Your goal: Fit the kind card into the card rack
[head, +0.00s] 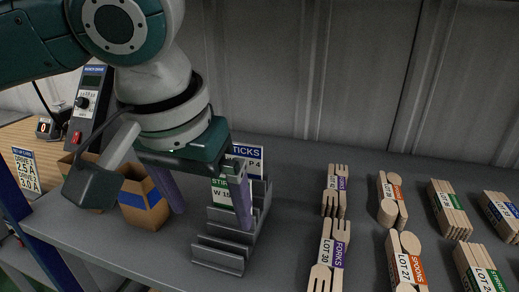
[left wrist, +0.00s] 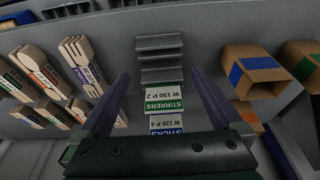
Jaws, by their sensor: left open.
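The grey card rack (head: 218,256) stands on the grey bench, with stepped slots; it also shows in the left wrist view (left wrist: 160,45). A green-banded STIRRERS card (head: 221,192) and, behind it, a blue-banded STICKS card (head: 249,152) stand upright at the rack's rear. In the left wrist view both the STIRRERS card (left wrist: 165,102) and the STICKS card (left wrist: 167,124) face me. The front slots look empty. My left gripper (head: 212,219) is open over the rack, one finger on each side of the STIRRERS card; whether they touch it I cannot tell. My right gripper is out of view.
An open cardboard box with a blue band (head: 143,206) stands close left of the rack, with another behind. Bundles of wooden forks (head: 331,255), spoons (head: 404,258) and sticks lie to the right. A bench-drive unit (head: 88,105) stands at the left.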

